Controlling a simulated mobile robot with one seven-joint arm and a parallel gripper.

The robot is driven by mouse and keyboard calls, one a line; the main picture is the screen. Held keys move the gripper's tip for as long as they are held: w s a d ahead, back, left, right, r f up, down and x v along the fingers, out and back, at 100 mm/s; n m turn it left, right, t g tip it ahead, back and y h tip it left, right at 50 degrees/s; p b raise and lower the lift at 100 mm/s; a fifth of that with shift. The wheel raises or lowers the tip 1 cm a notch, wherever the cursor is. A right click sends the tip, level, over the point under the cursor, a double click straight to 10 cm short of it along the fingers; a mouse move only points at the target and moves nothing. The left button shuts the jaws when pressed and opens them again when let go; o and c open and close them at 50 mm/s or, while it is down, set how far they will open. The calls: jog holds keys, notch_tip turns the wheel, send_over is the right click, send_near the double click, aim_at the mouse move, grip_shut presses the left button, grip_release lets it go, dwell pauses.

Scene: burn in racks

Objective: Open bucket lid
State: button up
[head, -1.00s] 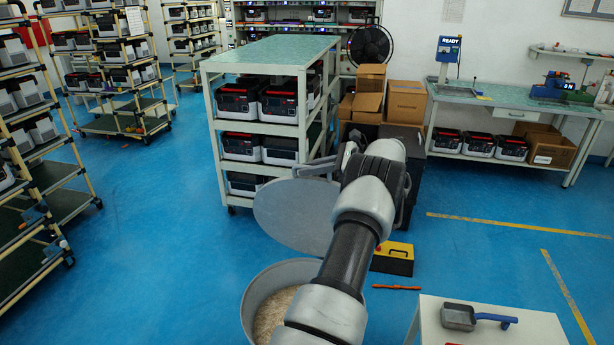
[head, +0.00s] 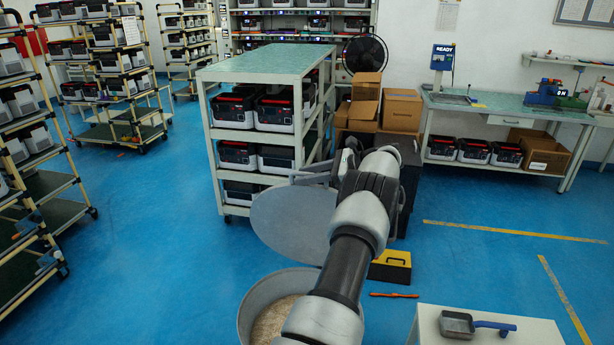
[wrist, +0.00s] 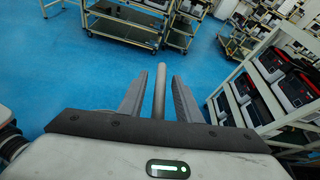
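The grey bucket (head: 247,312) stands on the floor at the bottom of the head view, partly hidden by my arm. It is uncovered, and pale grainy contents (head: 272,320) show inside. Its round grey lid (head: 285,225) is raised and tilted up steeply behind the rim. My gripper (wrist: 159,95) shows in the wrist view with its two fingers apart. A grey bar (wrist: 160,92) stands between them, with a narrow gap on each side. In the head view my gripper is beside the lid's upper right edge, and its fingertips are hard to make out.
A green-topped shelf (head: 265,62) with boxy units stands just behind the lid. A yellow-black box (head: 391,266) and an orange item (head: 393,295) lie on the floor. Blue floor is clear left.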

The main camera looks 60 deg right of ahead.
jog(key=shift+s, duration=0.1)
jog(key=v, duration=0.7)
jog(key=shift+s, duration=0.2)
